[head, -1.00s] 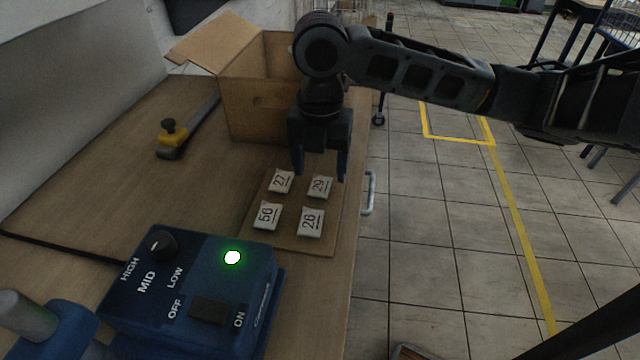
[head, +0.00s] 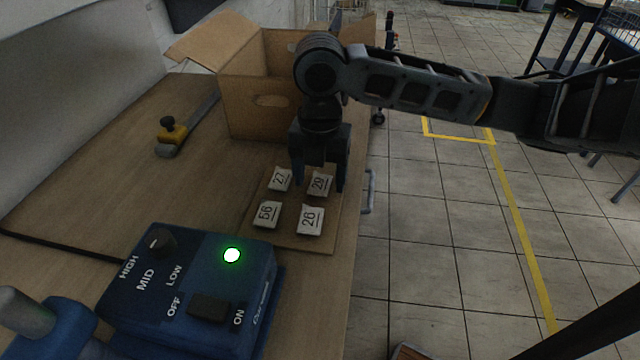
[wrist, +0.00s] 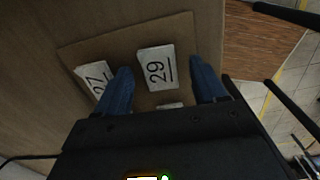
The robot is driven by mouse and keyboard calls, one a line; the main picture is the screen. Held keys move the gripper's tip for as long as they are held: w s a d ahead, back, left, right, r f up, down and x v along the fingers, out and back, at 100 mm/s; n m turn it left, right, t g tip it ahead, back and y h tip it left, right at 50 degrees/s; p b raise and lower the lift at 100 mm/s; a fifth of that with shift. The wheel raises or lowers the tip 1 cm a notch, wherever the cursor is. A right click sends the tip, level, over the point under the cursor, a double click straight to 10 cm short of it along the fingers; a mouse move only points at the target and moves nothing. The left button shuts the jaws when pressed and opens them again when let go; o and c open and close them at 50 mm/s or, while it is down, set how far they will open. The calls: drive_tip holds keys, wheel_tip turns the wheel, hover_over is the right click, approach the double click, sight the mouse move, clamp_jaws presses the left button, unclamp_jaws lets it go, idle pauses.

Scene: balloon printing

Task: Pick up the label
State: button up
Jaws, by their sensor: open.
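Several white labels with black numbers lie on a thin brown board (head: 292,240) on the table. They are label 27 (head: 279,179), label 29 (head: 320,183), label 56 (head: 267,214) and label 26 (head: 310,220). My gripper (head: 319,185) is open and points down above label 29, with a finger on either side of it. In the wrist view, label 29 (wrist: 156,68) lies between the open fingers (wrist: 164,85), and label 27 (wrist: 92,77) is partly hidden by the left finger. I cannot tell the exact height of the fingertips.
A blue control box (head: 190,290) with a lit green lamp stands in front. An open cardboard box (head: 250,100) stands behind the board. The table's right edge is close to the board.

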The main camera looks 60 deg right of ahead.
drive_tip(key=shift+c, duration=0.5)
drive_tip(key=c, duration=1)
